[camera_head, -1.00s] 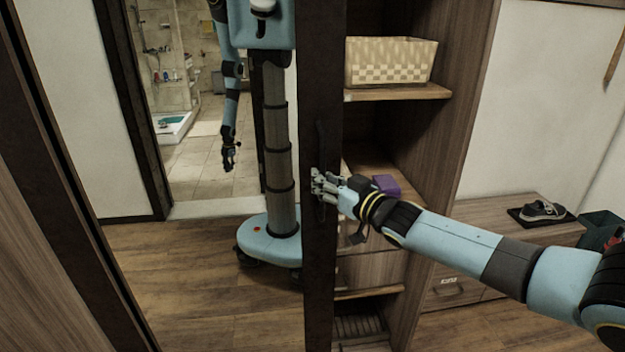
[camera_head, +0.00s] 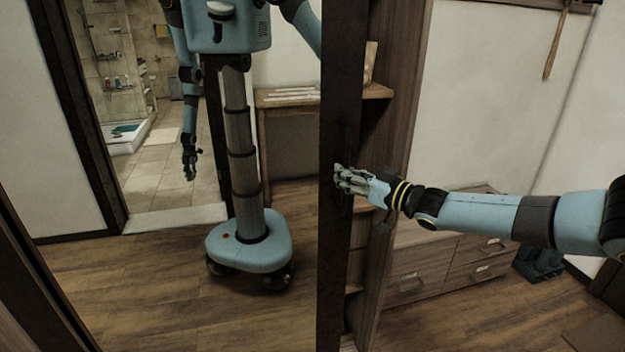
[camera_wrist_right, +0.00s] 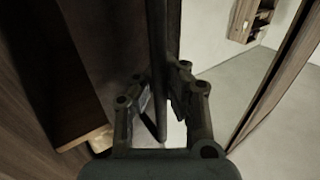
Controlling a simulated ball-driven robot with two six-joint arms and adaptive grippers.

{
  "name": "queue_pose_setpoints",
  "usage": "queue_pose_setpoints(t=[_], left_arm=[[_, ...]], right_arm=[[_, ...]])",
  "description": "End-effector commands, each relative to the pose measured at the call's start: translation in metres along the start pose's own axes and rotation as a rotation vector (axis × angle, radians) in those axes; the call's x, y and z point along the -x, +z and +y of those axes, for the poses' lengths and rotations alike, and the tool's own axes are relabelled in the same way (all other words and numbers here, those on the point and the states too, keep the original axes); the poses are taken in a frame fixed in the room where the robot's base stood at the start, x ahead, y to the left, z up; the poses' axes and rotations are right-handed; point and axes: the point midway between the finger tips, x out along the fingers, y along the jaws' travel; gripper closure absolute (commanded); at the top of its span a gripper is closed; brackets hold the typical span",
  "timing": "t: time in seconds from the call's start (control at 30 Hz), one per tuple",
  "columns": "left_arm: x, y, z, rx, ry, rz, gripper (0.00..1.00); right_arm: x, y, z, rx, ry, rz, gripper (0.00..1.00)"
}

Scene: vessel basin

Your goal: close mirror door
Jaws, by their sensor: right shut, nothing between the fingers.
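The mirror door (camera_head: 268,330) stands partly open, its mirror face towards me and its dark frame (camera_head: 338,270) upright in the middle of the head view. My right gripper (camera_head: 345,180) is shut at the cabinet side of this frame, by the door's edge. Whether it touches the frame is unclear. In the right wrist view the fingers (camera_wrist_right: 160,95) show close to a dark upright edge (camera_wrist_right: 160,50). The cabinet (camera_head: 398,130) behind is partly hidden by the door. My left gripper shows only as a small reflection in the mirror, hanging low.
A low drawer unit (camera_head: 440,265) stands right of the cabinet, behind my right arm. A dark green object (camera_head: 538,262) is on the floor beside it. The bathroom and my body at left are reflections.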

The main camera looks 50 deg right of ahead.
Motion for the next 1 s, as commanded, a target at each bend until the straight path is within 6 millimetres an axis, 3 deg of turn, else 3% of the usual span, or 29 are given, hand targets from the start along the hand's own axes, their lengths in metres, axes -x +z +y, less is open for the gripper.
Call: queue_pose_setpoints(t=[0.03, 0.1, 0.4, 0.97, 1.0], left_arm=[[-0.003, 0.000, 0.000, 0.000, -0.001, 0.000, 1.00], [-0.006, 0.001, -0.001, -0.001, -0.001, 0.000, 1.00], [-0.016, 0.003, 0.005, 0.002, 0.004, -0.002, 1.00], [-0.018, 0.004, 0.005, 0.002, 0.004, -0.003, 1.00], [-0.018, 0.004, 0.005, 0.002, 0.004, -0.003, 1.00]], right_arm=[[0.013, 0.007, 0.017, 0.007, 0.007, -0.018, 1.00], [0.024, 0.007, 0.033, 0.006, 0.007, -0.017, 1.00], [0.053, 0.007, 0.074, 0.001, 0.002, -0.012, 1.00], [0.062, 0.005, 0.087, 0.001, 0.005, -0.013, 1.00], [0.062, 0.005, 0.087, 0.001, 0.005, -0.013, 0.96]])
